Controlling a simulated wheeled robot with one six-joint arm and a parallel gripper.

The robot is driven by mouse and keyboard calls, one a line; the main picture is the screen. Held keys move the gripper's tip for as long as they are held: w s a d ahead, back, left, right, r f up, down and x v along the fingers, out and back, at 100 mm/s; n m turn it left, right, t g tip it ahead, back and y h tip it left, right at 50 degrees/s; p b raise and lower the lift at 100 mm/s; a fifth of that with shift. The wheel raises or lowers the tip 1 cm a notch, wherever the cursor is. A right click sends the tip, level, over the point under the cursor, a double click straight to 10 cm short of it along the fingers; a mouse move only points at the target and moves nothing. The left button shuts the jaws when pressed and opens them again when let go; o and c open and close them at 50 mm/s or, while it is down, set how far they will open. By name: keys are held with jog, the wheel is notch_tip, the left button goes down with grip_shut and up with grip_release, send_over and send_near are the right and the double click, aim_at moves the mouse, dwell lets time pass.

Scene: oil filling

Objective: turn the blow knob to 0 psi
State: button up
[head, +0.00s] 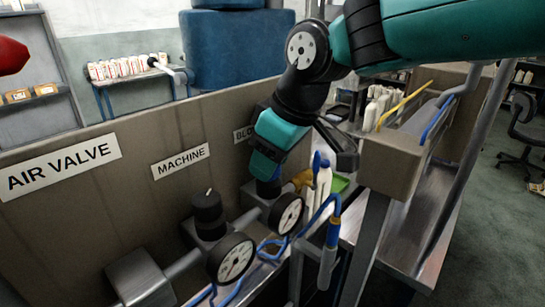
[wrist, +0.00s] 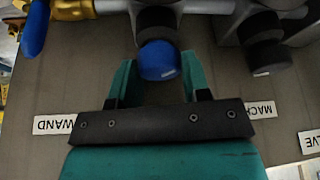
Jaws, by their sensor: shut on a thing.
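The blow knob has a blue cap (wrist: 160,60) on a dark base and sits between my gripper's fingers in the wrist view. My gripper (wrist: 159,66), also in the head view (head: 267,172), is shut on this knob. The "BLO..." label (head: 243,134) is partly hidden by my arm in the head view. A round gauge (head: 287,214) is on the pipe below the knob. Its needle is too small to read.
The black machine knob (head: 208,210) stands to the left under the "MACHINE" label (head: 181,161), with a second gauge (head: 231,257) nearby. Blue hoses and a hanging blue-and-grey wand (head: 331,245) lie close on the right. White bottles (head: 320,190) stand behind.

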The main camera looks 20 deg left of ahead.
jog(key=o, duration=0.9)
jog(key=shift+r, duration=0.1)
jog(key=v, duration=1.7)
jog(key=shift+r+p, duration=0.15)
jog(key=shift+p, duration=0.25)
jog(key=s+d+f+m+b, duration=0.2)
jog(key=s+d+f+m, duration=0.1)
jog(key=d+f, duration=0.4)
jog(key=s+d+f+m+b, duration=0.1)
jog(key=s+d+f+m, duration=0.2)
jog(key=s+d+f, duration=0.3)
jog(key=s+d+f+m+b, duration=0.2)
jog(key=s+d+f, duration=0.3)
jog(key=d+f, duration=0.5)
jog(key=shift+s+f+m+g+b, duration=0.1)
jog(key=shift+f+m+g+b, duration=0.3)
jog(key=shift+m, duration=0.1)
